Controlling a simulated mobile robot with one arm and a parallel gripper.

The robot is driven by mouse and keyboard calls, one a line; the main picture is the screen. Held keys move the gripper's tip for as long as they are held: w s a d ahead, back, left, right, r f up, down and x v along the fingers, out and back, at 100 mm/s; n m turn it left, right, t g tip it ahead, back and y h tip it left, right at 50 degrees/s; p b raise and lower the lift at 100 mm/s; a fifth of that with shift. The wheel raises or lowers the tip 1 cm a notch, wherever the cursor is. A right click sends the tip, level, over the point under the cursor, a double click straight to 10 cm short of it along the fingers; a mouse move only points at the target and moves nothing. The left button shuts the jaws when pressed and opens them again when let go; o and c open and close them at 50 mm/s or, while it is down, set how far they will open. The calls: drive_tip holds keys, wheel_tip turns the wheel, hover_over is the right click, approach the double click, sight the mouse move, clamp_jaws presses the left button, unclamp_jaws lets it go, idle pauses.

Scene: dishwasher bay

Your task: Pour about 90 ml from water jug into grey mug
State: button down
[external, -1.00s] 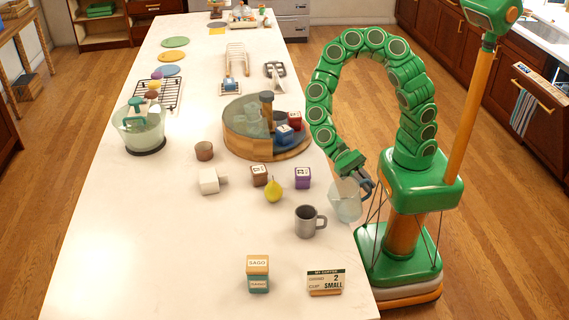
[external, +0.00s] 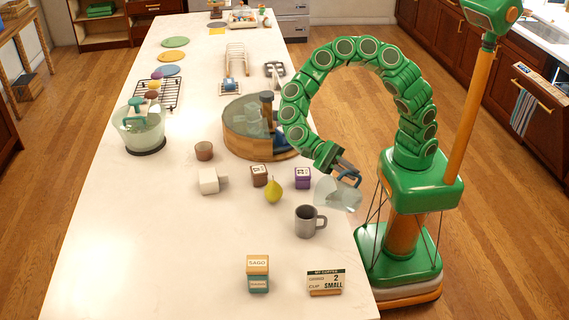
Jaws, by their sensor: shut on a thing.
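The water jug (external: 336,194) is clear with a blue-grey handle. My gripper (external: 346,174) is shut on the jug's handle. The jug is tilted, off the table, above and just right of the grey mug. The grey mug (external: 309,222) stands upright on the white table with its handle to the right. No stream of water shows between jug and mug. The water level in the jug and the inside of the mug are too small to tell.
A yellow pear (external: 273,190), a purple block (external: 303,178) and a brown block (external: 259,176) stand behind the mug. A small sign (external: 325,282) and a sago box (external: 257,274) stand in front. The table's left front is clear.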

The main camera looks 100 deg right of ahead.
drive_tip(key=shift+w+a+r+m, duration=0.1)
drive_tip(key=shift+w+r+m, duration=0.25)
drive_tip(key=shift+r+m, duration=0.05)
drive_tip(key=shift+w+a+r+m+g+y, duration=0.1)
drive_tip(key=shift+w+r+m+g+y, duration=0.25)
drive_tip(key=shift+w+r+m, duration=0.2)
drive_tip(key=shift+w+a+r+m, duration=0.15)
drive_tip(key=shift+w+r+m, duration=0.35)
drive_tip(key=shift+r+m, duration=0.05)
drive_tip(key=shift+w+a+r+m+g+y, duration=0.15)
drive_tip(key=shift+w+r+m+y, duration=0.2)
drive_tip(key=shift+w, duration=0.25)
drive_tip(key=shift+w+a+r+m+g+y, duration=0.1)
drive_tip(key=shift+w+a+r+m+y, duration=0.1)
drive_tip(key=shift+w+m, duration=0.35)
idle(1.8)
drive_tip(key=shift+s+d+n, duration=0.1)
drive_tip(key=shift+s+n, duration=0.1)
drive_tip(key=shift+n, duration=0.1)
drive_tip(key=s+f+n, duration=0.1)
drive_tip(key=s+f+n+h, duration=0.1)
drive_tip(key=s, duration=0.1)
drive_tip(key=shift+d, duration=0.35)
drive_tip(key=shift+s+d+f+n+t+h, duration=0.15)
drive_tip(key=shift+s+f+n+t+h, duration=0.15)
drive_tip(key=shift+s+f+n, duration=0.35)
drive_tip(key=shift+s+d+f+n+t+h, duration=0.2)
drive_tip(key=shift+s+f+n+t, duration=0.25)
drive_tip(key=shift+f+n, duration=0.4)
